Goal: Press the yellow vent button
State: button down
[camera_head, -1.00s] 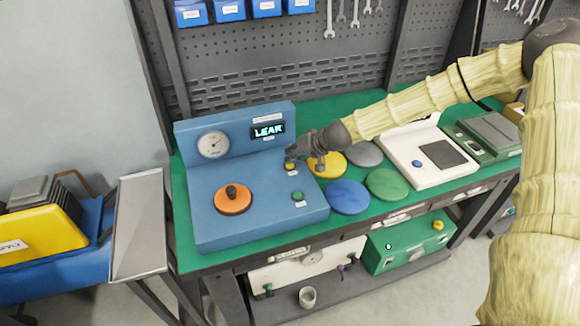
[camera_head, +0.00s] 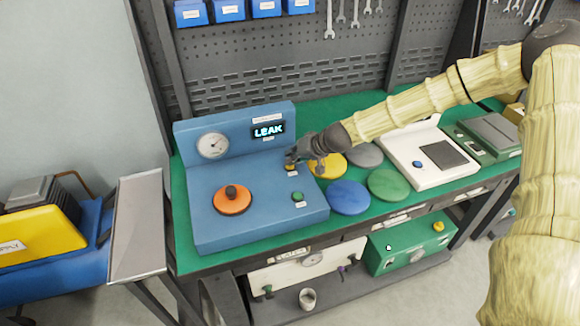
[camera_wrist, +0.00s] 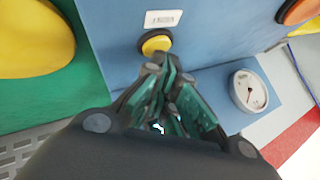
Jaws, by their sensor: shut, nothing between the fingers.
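The yellow vent button (camera_wrist: 156,44) sits in a dark ring on the blue test unit (camera_head: 262,212), below a small white label in the wrist view. In the head view the button (camera_head: 290,167) shows only in part, at the edge of my gripper (camera_head: 292,163). My gripper is shut and empty. In the wrist view its fingertips (camera_wrist: 162,62) lie just beside the button's lower edge; I cannot tell whether they touch it. The unit's display (camera_head: 268,130) reads LEAK.
A green button (camera_head: 297,196) and an orange disc with a dark knob (camera_head: 232,199) are on the same unit. A gauge (camera_head: 213,145) is on its upright panel. Yellow (camera_head: 330,166), blue (camera_head: 348,197), green (camera_head: 387,184) and grey discs lie to the right.

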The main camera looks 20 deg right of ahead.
jog(key=shift+f, duration=0.2)
jog(key=shift+r, duration=0.15)
dwell(0.4)
jog(key=shift+r+p, duration=0.35)
jog(key=shift+r, duration=0.35)
jog(key=shift+r, duration=0.1)
jog(key=shift+r+p, duration=1.65)
jog(key=shift+r, duration=0.75)
jog(key=shift+r, duration=0.1)
